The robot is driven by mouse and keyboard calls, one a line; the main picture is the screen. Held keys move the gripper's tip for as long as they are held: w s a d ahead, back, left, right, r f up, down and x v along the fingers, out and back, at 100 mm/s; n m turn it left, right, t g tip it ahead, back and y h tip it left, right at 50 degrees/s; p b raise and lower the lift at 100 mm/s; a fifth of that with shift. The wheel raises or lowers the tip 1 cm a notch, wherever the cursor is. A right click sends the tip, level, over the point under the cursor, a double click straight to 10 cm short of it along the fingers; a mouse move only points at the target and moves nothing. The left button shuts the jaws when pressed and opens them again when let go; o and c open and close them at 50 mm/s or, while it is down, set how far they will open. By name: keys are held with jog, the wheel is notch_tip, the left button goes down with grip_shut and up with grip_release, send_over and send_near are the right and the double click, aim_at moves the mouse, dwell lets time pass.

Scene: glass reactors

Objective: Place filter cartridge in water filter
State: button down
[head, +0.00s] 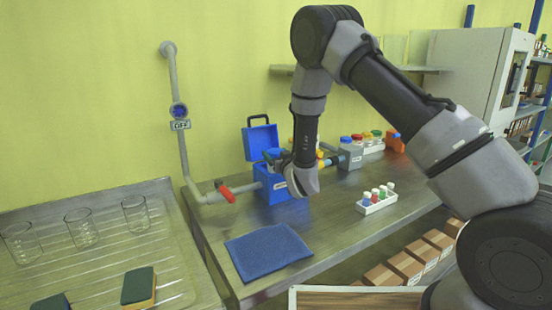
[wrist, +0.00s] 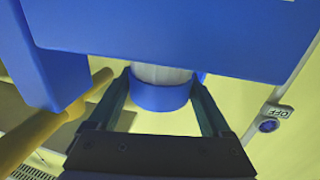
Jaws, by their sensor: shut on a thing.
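The blue water filter (head: 285,191) stands on the metal bench with its lid (head: 262,138) raised at the back. My gripper (head: 277,160) is at the top of the filter. In the wrist view my gripper (wrist: 161,88) is shut on the filter cartridge (wrist: 160,98), which has a white ribbed body and a blue end. The white part runs up behind a large blue panel of the filter, so its far end is hidden. I cannot tell how deep the cartridge sits in the housing.
A pipe with a red-handled valve (head: 226,193) joins the filter's left side. An OFF sign (head: 180,125) hangs on the wall pipe. A blue cloth (head: 268,252) lies in front. A rack of small bottles (head: 377,200) stands to the right. Glass beakers (head: 82,228) stand at left.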

jog(key=shift+f, duration=0.7)
grip_release()
jog(key=v, duration=1.2)
jog(key=shift+s, duration=0.1)
